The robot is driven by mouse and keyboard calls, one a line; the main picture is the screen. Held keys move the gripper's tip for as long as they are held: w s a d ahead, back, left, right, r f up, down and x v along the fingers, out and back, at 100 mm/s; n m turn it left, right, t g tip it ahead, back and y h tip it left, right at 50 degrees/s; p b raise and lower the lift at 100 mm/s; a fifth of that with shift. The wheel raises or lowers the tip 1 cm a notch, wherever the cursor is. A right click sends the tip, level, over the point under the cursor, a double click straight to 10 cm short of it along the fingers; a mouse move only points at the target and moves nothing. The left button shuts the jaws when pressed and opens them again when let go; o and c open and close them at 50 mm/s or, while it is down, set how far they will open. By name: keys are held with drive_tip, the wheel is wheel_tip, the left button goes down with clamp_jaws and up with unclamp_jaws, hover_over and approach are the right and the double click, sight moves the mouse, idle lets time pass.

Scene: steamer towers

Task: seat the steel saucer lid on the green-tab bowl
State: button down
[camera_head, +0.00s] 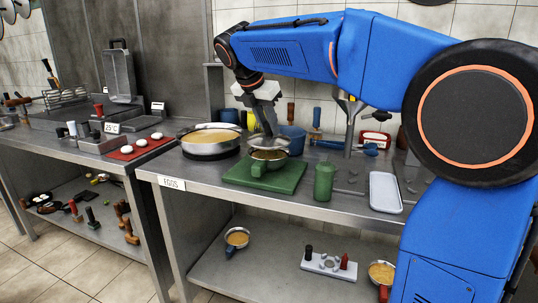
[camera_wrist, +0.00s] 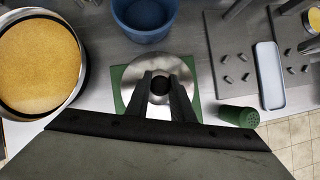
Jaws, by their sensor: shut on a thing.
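My gripper (camera_head: 267,129) points down over the green board and is shut on the dark knob (camera_wrist: 160,85) of the steel saucer lid (camera_head: 262,141). In the wrist view the lid (camera_wrist: 153,62) is a shiny round disc with the fingers on both sides of its knob. The green-tab bowl (camera_head: 268,158) stands on the green board (camera_head: 285,179), with its green tab (camera_head: 258,168) toward the front. The lid is just above the bowl, and brown contents show below it in the head view. In the wrist view the lid hides the bowl.
A wide pan of yellow liquid (camera_head: 210,139) stands left of the board. A blue pot (camera_head: 292,138) is close behind. A green cylinder (camera_head: 324,181) stands to the right, with a pale tray (camera_head: 385,192) beyond it. The counter's front strip is mostly clear.

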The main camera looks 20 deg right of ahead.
sight(266, 128)
drive_tip(key=shift+f, duration=0.95)
drive_tip(key=shift+f, duration=0.7)
idle(1.0)
drive_tip(key=c, duration=1.5)
unclamp_jaws()
drive_tip(key=shift+o, duration=0.2)
drive_tip(key=v, duration=1.7)
drive_tip(key=shift+r, duration=0.2)
